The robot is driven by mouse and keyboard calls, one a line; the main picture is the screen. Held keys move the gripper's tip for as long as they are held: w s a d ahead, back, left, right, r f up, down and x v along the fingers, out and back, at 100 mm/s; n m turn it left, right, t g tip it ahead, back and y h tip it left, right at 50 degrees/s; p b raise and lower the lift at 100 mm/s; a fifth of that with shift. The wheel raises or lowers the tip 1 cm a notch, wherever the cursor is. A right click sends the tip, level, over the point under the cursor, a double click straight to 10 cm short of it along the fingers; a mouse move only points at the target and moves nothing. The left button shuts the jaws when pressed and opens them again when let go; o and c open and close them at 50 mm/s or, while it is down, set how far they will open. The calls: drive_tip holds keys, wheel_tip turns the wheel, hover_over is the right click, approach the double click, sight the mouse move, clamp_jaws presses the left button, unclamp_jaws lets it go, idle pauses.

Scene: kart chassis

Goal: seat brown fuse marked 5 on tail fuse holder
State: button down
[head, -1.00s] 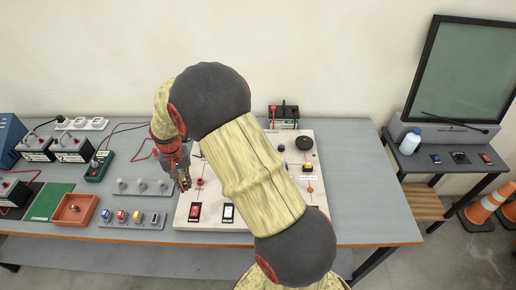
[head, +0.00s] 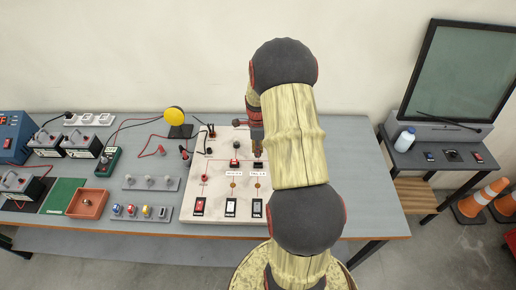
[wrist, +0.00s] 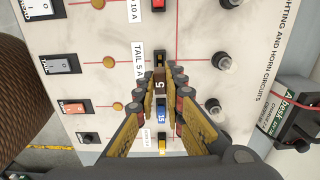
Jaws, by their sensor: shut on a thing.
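The brown fuse marked 5 (wrist: 158,86) is between the fingertips of my gripper (wrist: 159,80) in the wrist view, and the gripper is shut on it. The "TAIL 5 A" label (wrist: 138,62) is beside it on the white board. In the head view my gripper (head: 257,147) is over the board, just behind a label, and the fuse is not clear there.
A blue fuse marked 15 (wrist: 161,116) is close beside the fingers. A red fuse (head: 235,162) is on the board left of my gripper. A fuse rack (head: 140,213) lies left of the board.

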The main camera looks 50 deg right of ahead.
drive_tip(key=shift+s+d+f, duration=0.1)
drive_tip(key=shift+f, duration=0.15)
drive_tip(key=shift+f+b, duration=1.3)
drive_tip(key=shift+f, duration=0.6)
drive_tip(key=shift+f+b, duration=0.5)
drive_tip(key=shift+f, duration=0.5)
drive_tip(key=c, duration=1.8)
unclamp_jaws()
wheel_tip(320, 180, up, 12)
drive_tip(key=shift+r, duration=0.1)
